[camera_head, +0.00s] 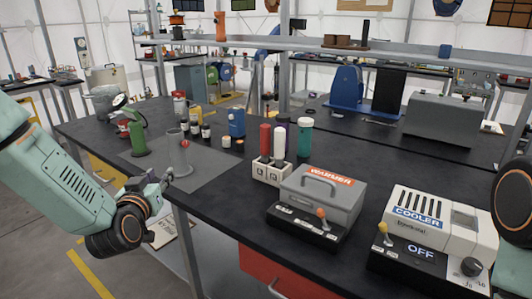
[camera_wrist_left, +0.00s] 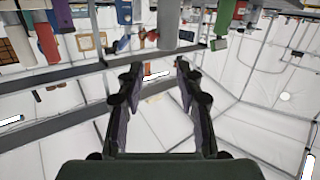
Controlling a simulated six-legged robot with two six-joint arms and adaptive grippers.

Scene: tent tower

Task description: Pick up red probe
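A red upright cylinder (camera_head: 265,140), which looks like the red probe, stands in a small white holder (camera_head: 270,172) beside a white cylinder (camera_head: 279,143). A red upright shape (camera_wrist_left: 46,42) also shows at the left of the left wrist view, but I cannot tell if it is the same one. My right gripper is not in view.
Several small bottles and a blue container (camera_head: 236,122) are behind. The warmer (camera_head: 318,197) and cooler (camera_head: 435,230) stand right of the holder.

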